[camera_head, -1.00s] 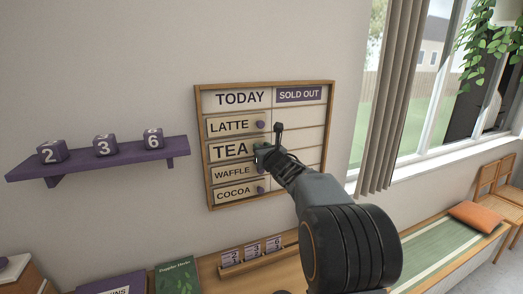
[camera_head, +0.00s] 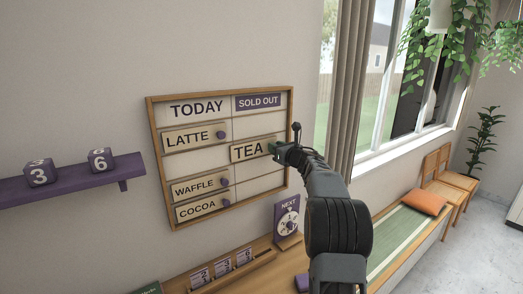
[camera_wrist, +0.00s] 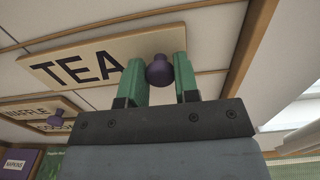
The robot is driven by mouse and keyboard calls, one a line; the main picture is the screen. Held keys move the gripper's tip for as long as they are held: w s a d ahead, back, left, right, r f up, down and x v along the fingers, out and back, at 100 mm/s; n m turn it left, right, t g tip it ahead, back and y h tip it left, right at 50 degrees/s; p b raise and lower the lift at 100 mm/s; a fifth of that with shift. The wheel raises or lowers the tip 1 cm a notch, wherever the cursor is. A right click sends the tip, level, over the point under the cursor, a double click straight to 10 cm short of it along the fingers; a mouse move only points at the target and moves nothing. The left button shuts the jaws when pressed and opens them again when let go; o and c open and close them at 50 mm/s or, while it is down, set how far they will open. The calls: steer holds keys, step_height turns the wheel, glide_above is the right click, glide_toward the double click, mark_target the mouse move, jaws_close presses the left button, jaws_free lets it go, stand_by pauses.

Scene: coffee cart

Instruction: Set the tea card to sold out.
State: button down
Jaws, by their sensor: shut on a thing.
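The menu board (camera_head: 290,118) hangs on the wall, with a TODAY column on the left and a SOLD OUT column (camera_head: 258,101) on the right. The TEA card (camera_head: 246,151) lies in the right column, below the SOLD OUT header. In the wrist view the card (camera_wrist: 82,70) sits against the board, with its purple knob (camera_wrist: 158,70) between my green fingertips. My gripper (camera_head: 277,148) is shut on this knob; it also shows in the wrist view (camera_wrist: 159,80). My gripper hides the card's right end in the head view.
LATTE (camera_head: 187,137), WAFFLE (camera_head: 194,188) and COCOA (camera_head: 196,209) cards stay in the left column. The tea row there is empty. A purple shelf (camera_head: 60,188) with number cubes is at left. A purple NEXT dial (camera_head: 288,220) stands below the board.

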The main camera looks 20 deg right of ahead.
steer(key=d, duration=0.4)
steer(key=shift+w+d+r+p, duration=0.15)
steer(key=shift+w+d+p, duration=0.15)
steer(key=shift+d+p, duration=0.1)
steer(key=c, duration=0.9)
jaws_free()
steer(key=shift+d, duration=0.2)
steer(key=shift+a, duration=0.15)
steer(key=s+b, duration=0.2)
steer(key=s, duration=0.2)
steer(key=s+d+b, duration=0.1)
steer(key=s+b, duration=0.1)
steer(key=s, duration=0.3)
steer(key=s+d+b, duration=0.1)
steer(key=s+b, duration=0.1)
steer(key=s, duration=0.2)
steer(key=shift+s+b, duration=0.3)
